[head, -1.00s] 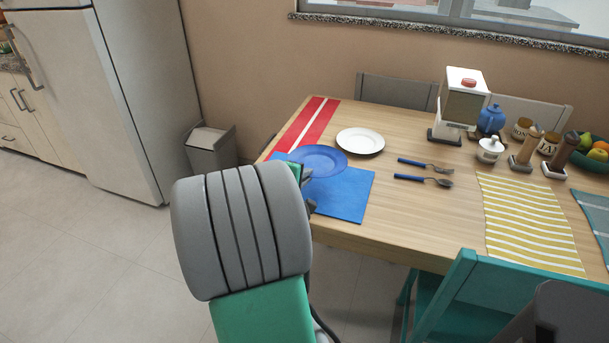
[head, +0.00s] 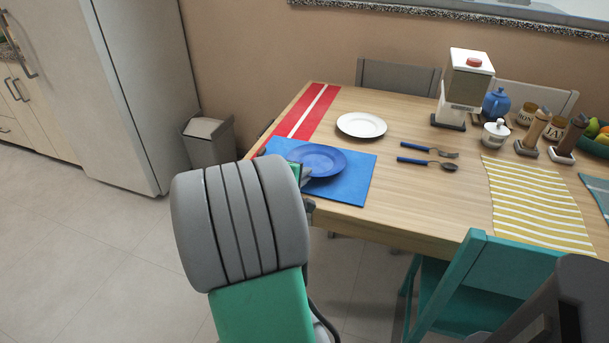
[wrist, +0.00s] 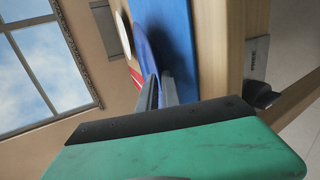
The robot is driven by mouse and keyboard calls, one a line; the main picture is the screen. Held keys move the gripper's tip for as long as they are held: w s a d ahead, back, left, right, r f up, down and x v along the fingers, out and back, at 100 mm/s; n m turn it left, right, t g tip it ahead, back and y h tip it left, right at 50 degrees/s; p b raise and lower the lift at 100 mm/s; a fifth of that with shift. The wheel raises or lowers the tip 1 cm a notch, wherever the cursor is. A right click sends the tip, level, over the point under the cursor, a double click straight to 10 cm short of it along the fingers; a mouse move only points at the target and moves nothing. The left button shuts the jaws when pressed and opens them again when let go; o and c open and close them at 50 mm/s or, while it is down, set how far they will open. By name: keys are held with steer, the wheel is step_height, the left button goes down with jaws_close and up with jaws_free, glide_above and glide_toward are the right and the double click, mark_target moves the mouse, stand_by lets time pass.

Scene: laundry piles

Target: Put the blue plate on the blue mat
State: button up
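The blue plate (head: 318,159) is over the blue mat (head: 351,187) at the table's left end, within the mat's outline in the head view. I cannot tell for sure whether its underside touches the mat. My gripper (head: 304,174) is at the plate's near left rim, mostly hidden behind my own wrist in the head view. In the wrist view my gripper's fingers (wrist: 159,91) are close together around the plate's edge (wrist: 147,48). The mat (wrist: 178,35) lies just beside the plate there.
A white plate (head: 361,125) lies behind the mat, and a red striped mat (head: 306,112) lies at the back left. A fork (head: 430,149) and spoon (head: 428,163) lie to the right. A teal chair (head: 480,275) stands at the table's near side.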

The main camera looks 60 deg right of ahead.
steer(key=o, duration=0.5)
steer(key=shift+o, duration=0.2)
steer(key=shift+f, duration=0.1)
